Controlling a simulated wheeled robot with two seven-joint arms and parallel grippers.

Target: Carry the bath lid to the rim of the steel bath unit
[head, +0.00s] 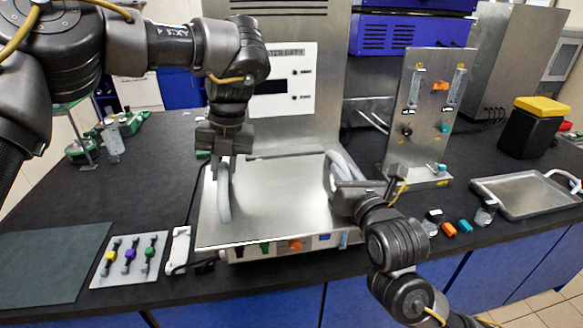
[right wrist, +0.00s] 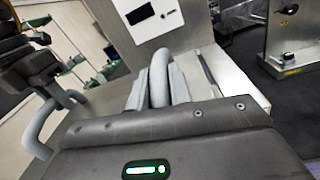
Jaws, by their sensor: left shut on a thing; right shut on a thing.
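The bath lid (head: 275,190) is a flat, bright steel plate with two grey, curved handles. It lies roughly level over the steel bath unit (head: 270,250), whose top it hides; I cannot tell whether it touches the rim. My left gripper (head: 226,168) points down and is shut on the left handle (head: 223,198). My right gripper (head: 338,194) comes in from the right and is shut on the right handle (head: 345,163). In the right wrist view, the finger pads close around that handle (right wrist: 158,72), and the left handle (right wrist: 47,122) shows at left.
A white control panel (head: 283,80) stands behind the lid. A steel flowmeter panel (head: 428,110) and a steel tray (head: 525,195) are at right. Small coloured connectors (head: 450,229) lie near my right arm. A connector plate (head: 130,260) and dark mat (head: 50,265) lie at left.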

